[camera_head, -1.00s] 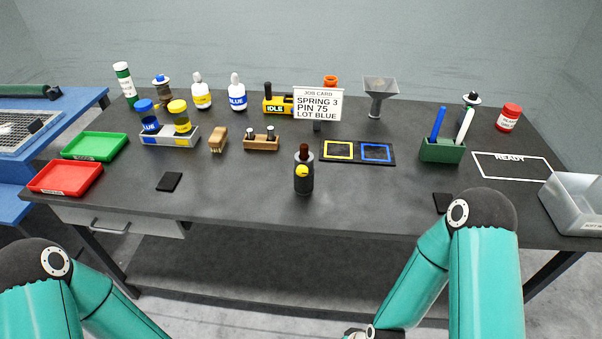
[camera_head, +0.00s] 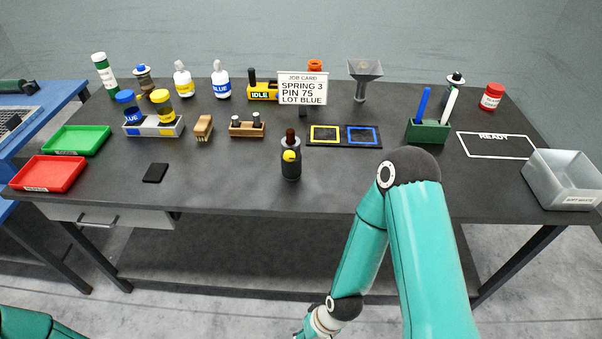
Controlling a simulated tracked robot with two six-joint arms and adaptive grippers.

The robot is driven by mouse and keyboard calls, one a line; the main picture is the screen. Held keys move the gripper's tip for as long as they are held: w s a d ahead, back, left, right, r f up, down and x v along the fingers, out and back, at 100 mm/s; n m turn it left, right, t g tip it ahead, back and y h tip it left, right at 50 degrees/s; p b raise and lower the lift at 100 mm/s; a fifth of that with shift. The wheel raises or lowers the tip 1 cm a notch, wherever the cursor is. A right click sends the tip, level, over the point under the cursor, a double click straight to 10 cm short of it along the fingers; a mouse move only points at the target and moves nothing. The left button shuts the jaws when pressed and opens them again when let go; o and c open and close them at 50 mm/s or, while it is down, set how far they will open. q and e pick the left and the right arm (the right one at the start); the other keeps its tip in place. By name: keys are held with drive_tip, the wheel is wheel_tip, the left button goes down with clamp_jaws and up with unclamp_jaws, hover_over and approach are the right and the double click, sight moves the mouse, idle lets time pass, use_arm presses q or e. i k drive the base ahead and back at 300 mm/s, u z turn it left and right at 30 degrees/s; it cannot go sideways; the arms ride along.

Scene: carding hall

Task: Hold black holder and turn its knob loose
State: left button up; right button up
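The black holder (camera_head: 291,168) stands upright near the middle front of the dark table. It has a yellow knob (camera_head: 289,156) on its side facing me and a dark reddish-brown piece (camera_head: 290,136) sticking up from its top. Neither gripper touches it. My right arm reaches in from the lower right, in front of the table, with its wrist low at the bottom edge; its gripper is out of the picture. Only a bit of my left arm shows at the lower left corner, and its gripper is out of view.
Behind the holder are a job card (camera_head: 303,88) and a black tray with yellow and blue squares (camera_head: 344,144). A green pen block (camera_head: 428,131) and a grey bin (camera_head: 562,180) stand to the right. A small black pad (camera_head: 155,173) lies left. The table around the holder is clear.

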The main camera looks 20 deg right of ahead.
sight(288, 156)
drive_tip(key=u, duration=0.4)
drive_tip(key=k, duration=1.3)
drive_tip(key=z, duration=0.7)
drive_tip(key=i, duration=0.95)
drive_tip(key=z, duration=0.05)
